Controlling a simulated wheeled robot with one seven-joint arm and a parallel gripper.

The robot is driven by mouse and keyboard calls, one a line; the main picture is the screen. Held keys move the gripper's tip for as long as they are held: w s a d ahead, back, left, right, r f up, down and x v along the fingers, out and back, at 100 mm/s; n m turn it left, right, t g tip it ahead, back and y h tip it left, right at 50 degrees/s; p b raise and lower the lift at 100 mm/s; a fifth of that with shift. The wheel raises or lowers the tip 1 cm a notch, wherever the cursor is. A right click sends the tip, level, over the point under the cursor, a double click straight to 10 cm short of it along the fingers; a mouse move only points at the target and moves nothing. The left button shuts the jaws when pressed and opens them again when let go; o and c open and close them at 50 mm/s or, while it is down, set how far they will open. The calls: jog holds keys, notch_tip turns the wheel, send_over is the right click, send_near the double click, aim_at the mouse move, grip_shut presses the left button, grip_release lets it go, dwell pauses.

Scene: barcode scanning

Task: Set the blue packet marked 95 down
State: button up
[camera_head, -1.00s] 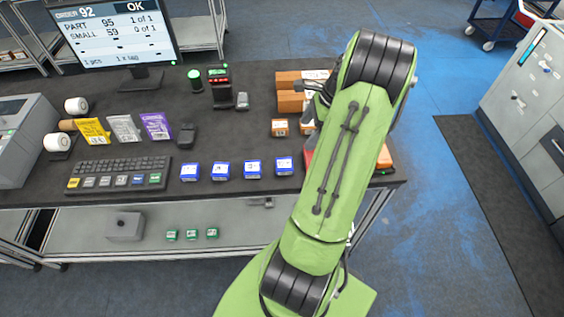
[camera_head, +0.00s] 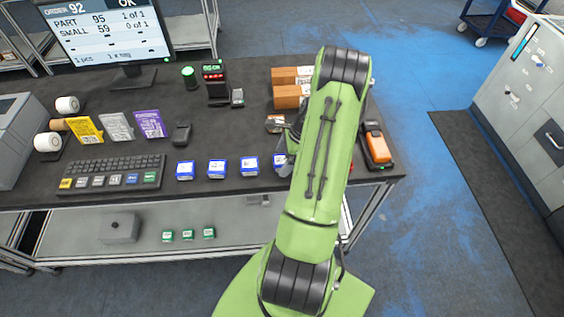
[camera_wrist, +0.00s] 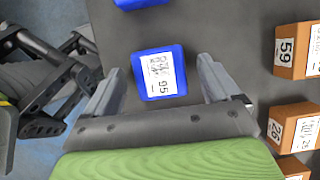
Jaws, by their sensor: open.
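The blue packet marked 95 (camera_wrist: 158,74) lies on the dark table, its white label facing up, in the wrist view. My gripper (camera_wrist: 160,80) is open, one finger on each side of the packet with a gap showing on both sides. In the head view, the rightmost blue packet (camera_head: 280,161) of the front row is partly covered by my arm, and my gripper there is mostly hidden behind the green arm link.
Other blue packets (camera_head: 217,169) stand in a row to the left. Small orange boxes marked 59 (camera_wrist: 286,50) and 26 (camera_wrist: 277,131) are close on the right in the wrist view. An orange handheld device (camera_head: 377,145) stands at the table's right edge.

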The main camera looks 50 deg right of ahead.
jog(key=c, duration=1.3)
